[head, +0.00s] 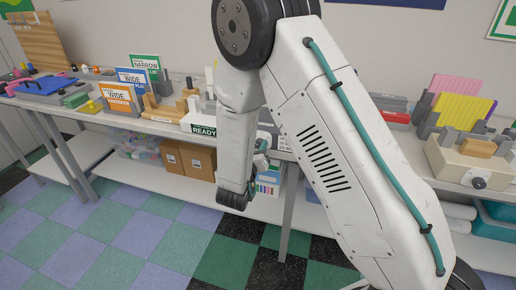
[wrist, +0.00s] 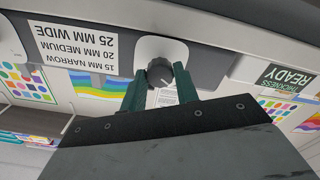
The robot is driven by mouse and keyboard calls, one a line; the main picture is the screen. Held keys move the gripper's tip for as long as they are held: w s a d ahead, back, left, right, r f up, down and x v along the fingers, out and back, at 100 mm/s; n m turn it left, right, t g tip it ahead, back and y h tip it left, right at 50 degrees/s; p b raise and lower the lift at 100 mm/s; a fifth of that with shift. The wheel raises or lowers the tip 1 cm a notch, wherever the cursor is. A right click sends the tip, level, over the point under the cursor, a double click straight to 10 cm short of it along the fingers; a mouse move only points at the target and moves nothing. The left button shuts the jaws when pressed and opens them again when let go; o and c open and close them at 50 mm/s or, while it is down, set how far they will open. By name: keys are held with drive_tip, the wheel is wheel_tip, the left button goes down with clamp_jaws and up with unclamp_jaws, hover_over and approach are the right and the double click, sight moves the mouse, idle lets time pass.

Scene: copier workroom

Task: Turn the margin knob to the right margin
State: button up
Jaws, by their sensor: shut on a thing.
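A dark round knob (wrist: 160,74) sits on a pale rounded plate (wrist: 150,48) on the front of a grey unit in the wrist view, which is upside down. My gripper (wrist: 161,82) has its two teal fingers on either side of the knob and is shut on it. A light mark shows on the knob face, but its exact setting is too small to tell. In the head view my gripper (head: 262,150) is at the table's front, and my arm hides the knob there.
Beside the knob is a label (wrist: 75,43) reading 15 mm narrow, 20 mm medium, 25 mm wide. Another machine with a dark knob (head: 478,183) is at the right. Checkered floor is clear at left.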

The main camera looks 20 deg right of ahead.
drive_tip(key=shift+n, duration=0.3)
drive_tip(key=o, duration=1)
drive_tip(key=shift+c, duration=0.2)
drive_tip(key=shift+s, duration=0.15)
drive_tip(key=v, duration=0.7)
drive_tip(key=shift+s+a, duration=0.25)
drive_tip(key=shift+f, duration=0.1)
